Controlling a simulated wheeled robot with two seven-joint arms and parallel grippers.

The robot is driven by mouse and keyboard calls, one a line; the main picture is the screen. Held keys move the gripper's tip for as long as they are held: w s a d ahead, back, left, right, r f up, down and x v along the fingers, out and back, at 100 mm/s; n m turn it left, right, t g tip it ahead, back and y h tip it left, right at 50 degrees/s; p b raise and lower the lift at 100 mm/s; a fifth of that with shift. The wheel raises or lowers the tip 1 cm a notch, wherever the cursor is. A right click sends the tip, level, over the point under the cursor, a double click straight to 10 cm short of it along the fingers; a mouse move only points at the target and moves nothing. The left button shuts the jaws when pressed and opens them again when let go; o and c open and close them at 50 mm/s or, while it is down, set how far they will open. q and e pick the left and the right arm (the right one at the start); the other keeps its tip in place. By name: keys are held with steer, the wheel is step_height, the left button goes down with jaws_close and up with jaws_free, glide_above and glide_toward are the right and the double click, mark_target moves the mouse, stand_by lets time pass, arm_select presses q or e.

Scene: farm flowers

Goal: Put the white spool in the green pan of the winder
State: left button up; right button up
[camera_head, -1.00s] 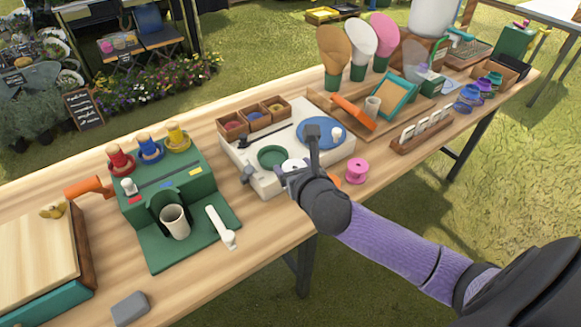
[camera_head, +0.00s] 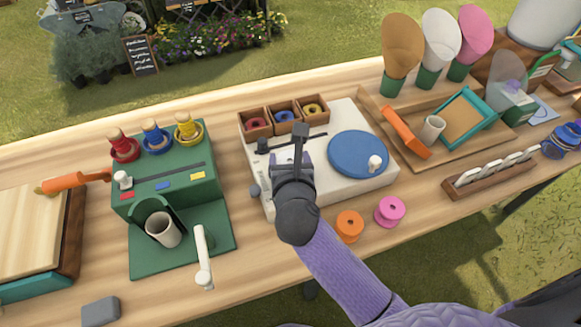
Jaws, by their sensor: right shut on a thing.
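The winder (camera_head: 335,115) is a white box with a blue turntable (camera_head: 352,153) and a white knob on its right part. Its green pan is hidden behind my right gripper and wrist. My right gripper (camera_head: 299,148) is over the left-middle part of the winder, shut on the white spool. The spool is hidden behind the gripper now, so I cannot tell whether it touches the pan. My left gripper is not in view.
An orange spool (camera_head: 349,225) and a pink spool (camera_head: 390,211) stand in front of the winder. A green machine (camera_head: 170,180) with a cup is at left. Spool boxes (camera_head: 285,110) line the winder's back edge. A wooden tray (camera_head: 470,155) is at right.

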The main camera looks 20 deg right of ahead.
steer(key=shift+f, duration=0.75)
steer(key=shift+r, duration=0.2)
steer(key=o, duration=1.1)
steer(key=shift+f, duration=0.1)
steer(key=shift+r, duration=0.2)
arm_select(q)
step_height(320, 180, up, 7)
steer(key=p, duration=0.7)
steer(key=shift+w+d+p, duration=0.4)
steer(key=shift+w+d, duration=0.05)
arm_select(e)
steer(key=v, duration=1.2)
steer(key=shift+f, duration=0.15)
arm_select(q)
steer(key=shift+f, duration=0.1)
